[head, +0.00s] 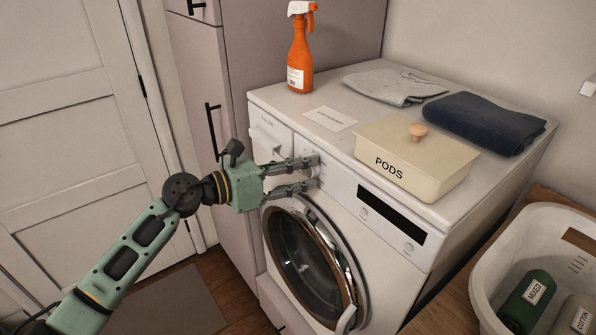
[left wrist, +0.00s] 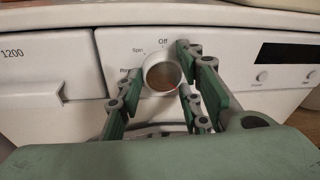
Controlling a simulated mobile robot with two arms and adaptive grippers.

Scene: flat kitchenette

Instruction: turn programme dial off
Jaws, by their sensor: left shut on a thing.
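The programme dial (left wrist: 162,74) is a round knob with a pale rim and a brownish face on the white washing machine (head: 412,266). In the left wrist view, "Off" is printed above it, "Spin" at its upper left and a partly hidden label at its left. My left gripper (head: 314,172) is at the machine's front panel, shut on the dial with fingers on both sides, as the left wrist view (left wrist: 161,76) also shows. I cannot tell which mark the dial points to. In the head view the fingers mostly hide the dial. My right gripper is out of view.
The round door (head: 305,258) is below the arm, and the detergent drawer (left wrist: 50,85) is left of the dial. On top stand a PODS box (head: 425,170), an orange spray bottle (head: 300,55) and folded cloths (head: 483,122). A white basket (head: 540,225) is at right.

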